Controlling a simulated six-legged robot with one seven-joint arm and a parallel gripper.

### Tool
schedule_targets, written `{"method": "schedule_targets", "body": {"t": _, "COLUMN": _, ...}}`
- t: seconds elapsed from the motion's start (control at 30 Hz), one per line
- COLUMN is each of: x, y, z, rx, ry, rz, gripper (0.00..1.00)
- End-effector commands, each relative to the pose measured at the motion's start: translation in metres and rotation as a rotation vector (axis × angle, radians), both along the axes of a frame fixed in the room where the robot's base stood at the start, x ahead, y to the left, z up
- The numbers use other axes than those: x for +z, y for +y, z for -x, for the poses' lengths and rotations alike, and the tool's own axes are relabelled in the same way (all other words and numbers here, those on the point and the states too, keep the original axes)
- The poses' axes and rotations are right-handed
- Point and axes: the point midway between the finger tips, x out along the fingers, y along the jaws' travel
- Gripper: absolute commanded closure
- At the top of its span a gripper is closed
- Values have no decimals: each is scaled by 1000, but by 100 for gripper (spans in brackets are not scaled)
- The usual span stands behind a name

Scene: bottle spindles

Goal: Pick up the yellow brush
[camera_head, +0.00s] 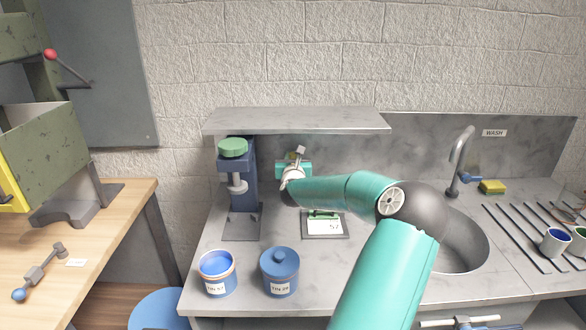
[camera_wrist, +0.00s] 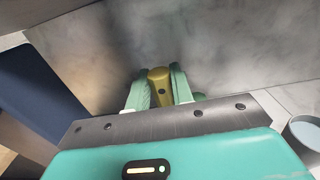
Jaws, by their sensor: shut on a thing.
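In the wrist view, the yellow brush (camera_wrist: 159,80) shows as a rounded yellow-brown piece with a dark hole, between two pale green fingers. My gripper (camera_wrist: 161,92) is shut on it, one finger on each side. The rest of the brush, including any bristles, is hidden behind the fingers. In the head view, my gripper (camera_head: 296,168) is under the grey shelf, in front of the back panel and above the counter. My own wrist and arm cover most of it there, and I cannot make out the brush clearly.
The shelf (camera_head: 295,119) hangs above my gripper. A blue press with a green cap (camera_head: 233,147) stands close on the left. A scale (camera_head: 324,226) lies below. Two blue tins (camera_head: 217,272) (camera_head: 280,270) stand in front. The sink (camera_head: 462,248) and tap (camera_head: 457,165) are right.

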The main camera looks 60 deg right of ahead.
Motion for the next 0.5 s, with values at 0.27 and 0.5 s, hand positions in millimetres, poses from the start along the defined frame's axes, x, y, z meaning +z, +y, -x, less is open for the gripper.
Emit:
{"method": "schedule_targets", "body": {"t": 0.27, "x": 14, "y": 32, "z": 18, "rx": -2, "ry": 2, "rz": 1, "gripper": 100}}
{"method": "schedule_targets", "body": {"t": 0.5, "x": 14, "y": 95, "z": 51, "rx": -3, "ry": 5, "rz": 1, "gripper": 100}}
